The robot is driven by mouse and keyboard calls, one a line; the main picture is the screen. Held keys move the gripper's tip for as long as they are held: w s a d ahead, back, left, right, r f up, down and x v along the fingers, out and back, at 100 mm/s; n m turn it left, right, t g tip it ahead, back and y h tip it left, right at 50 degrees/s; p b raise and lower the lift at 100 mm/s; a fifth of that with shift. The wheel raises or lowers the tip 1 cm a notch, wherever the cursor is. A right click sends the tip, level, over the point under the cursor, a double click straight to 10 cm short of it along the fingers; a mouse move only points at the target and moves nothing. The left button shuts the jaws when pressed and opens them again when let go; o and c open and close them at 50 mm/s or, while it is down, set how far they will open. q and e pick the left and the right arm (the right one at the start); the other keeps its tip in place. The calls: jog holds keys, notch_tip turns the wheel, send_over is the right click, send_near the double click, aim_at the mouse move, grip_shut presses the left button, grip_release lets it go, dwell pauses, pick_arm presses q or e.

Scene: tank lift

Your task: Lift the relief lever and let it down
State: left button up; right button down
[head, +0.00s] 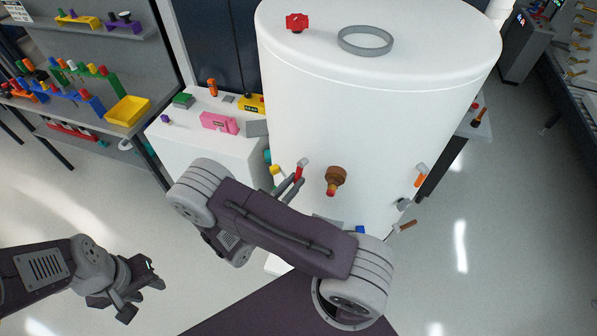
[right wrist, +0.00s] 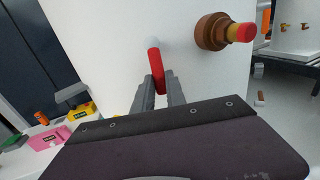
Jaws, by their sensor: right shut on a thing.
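The white tank (head: 375,110) stands in the middle of the head view. A red lever (head: 301,167), which I take for the relief lever, sticks out from the tank's left front side. My right gripper (head: 291,185) is shut on it. In the right wrist view, the red lever (right wrist: 156,70) lies between the two grey fingers (right wrist: 160,92), with a pale knob at its upper end near the tank wall. My left gripper (head: 143,296) hangs over the floor at lower left, its fingers apart and empty, away from the tank.
A brown fitting with a red tip (head: 335,181) juts from the tank just right of the lever. An orange handle (head: 420,176) is further right. A white cabinet (head: 190,150) with a pink box (head: 219,123) stands to the left. Floor at lower left is free.

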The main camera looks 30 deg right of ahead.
jog(key=shift+a+r+y+p, duration=0.2)
jog(key=shift+r+y+p, duration=0.4)
jog(key=shift+p, duration=0.6)
jog(key=shift+f+g, duration=0.1)
jog(key=shift+g, duration=0.2)
jog(key=shift+s+a+r+y+p, duration=0.1)
jog(key=shift+r+y+p, duration=0.15)
jog(key=shift+y+p, duration=0.45)
jog(key=shift+f+h, duration=0.1)
jog(key=shift+h, duration=0.2)
